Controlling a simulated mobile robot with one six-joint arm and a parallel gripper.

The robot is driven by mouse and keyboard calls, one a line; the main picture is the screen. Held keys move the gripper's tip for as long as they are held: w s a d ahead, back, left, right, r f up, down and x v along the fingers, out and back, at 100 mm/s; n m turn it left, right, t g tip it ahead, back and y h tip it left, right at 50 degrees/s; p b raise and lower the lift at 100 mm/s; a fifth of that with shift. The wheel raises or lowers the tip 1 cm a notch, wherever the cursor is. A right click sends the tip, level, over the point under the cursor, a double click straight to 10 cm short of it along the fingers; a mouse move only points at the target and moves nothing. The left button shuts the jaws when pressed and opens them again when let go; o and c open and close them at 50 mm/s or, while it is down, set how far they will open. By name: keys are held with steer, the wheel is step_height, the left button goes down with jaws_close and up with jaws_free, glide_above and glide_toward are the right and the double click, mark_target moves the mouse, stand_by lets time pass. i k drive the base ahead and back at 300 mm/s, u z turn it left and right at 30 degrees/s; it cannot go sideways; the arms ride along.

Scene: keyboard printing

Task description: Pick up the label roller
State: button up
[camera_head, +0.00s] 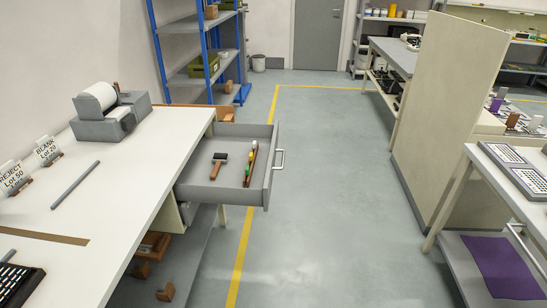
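A small roller-like tool (218,162) with a dark head and a brown wooden handle lies in the open grey drawer (236,197), toward its left side. It is the likeliest label roller, though its head is too small to make out fully. The drawer is pulled out from under the white workbench (135,170) on the left. A grey device (108,125) carrying a large white roll (97,100) stands on that bench. My gripper is not in view.
Beside the tool, a narrow holder (250,165) with small coloured items lies in the drawer. A grey bar (75,185) and two signs (47,150) are on the bench. A tall cream partition (440,110) and a table with keyboards (530,180) stand right. The floor between is clear.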

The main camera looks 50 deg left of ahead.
mark_target(213, 175)
steer(key=i, duration=1.3)
steer(key=z, duration=0.7)
steer(key=k, duration=0.2)
steer(key=u, duration=2.95)
steer(key=i, duration=0.55)
steer(key=u, duration=0.05)
